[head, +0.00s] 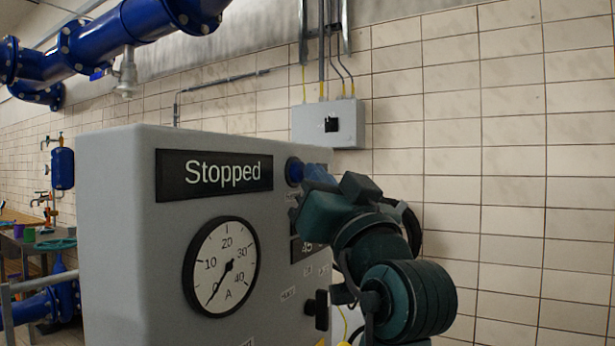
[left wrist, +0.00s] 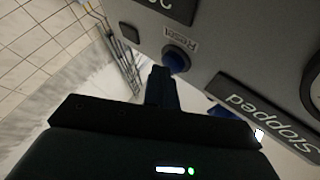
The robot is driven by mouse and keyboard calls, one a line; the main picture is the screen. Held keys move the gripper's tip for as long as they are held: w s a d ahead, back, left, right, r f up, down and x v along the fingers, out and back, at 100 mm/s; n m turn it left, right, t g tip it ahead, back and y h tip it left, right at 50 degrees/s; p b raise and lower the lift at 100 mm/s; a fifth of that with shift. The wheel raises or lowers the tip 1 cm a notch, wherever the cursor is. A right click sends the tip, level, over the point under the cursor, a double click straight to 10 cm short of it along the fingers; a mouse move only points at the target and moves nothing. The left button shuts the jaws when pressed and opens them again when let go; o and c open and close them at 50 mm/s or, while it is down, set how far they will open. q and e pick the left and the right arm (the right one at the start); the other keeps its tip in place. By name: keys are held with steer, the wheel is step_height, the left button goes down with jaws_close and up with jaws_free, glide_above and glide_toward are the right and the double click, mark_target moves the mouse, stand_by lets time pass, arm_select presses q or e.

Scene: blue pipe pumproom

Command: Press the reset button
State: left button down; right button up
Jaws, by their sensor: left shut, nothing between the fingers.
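The blue round reset button (head: 294,172) is on the front of the grey control panel (head: 110,230), right of a black display reading "Stopped" (head: 214,174). In the left wrist view the button (left wrist: 176,60) sits beside a "Reset" label (left wrist: 181,42). My left gripper (head: 314,174) is shut and empty, with its fingertips very close to the button. In the left wrist view the fingertips (left wrist: 161,72) end just beside the button's edge; I cannot tell whether they touch it. My left wrist and arm hide part of the panel's right side. My right gripper is not in view.
A round gauge (head: 221,267) is below the display, its needle near 0. A black knob (head: 317,310) is low on the panel, near my arm. A grey switch box (head: 340,123) is on the tiled wall behind. Blue pipes (head: 150,22) run at upper left.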

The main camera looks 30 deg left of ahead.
arm_select(q)
steer(key=d+b, duration=0.1)
steer(key=d, duration=0.5)
steer(key=shift+w+b, duration=0.15)
steer(key=shift+b, duration=0.2)
stand_by(0.8)
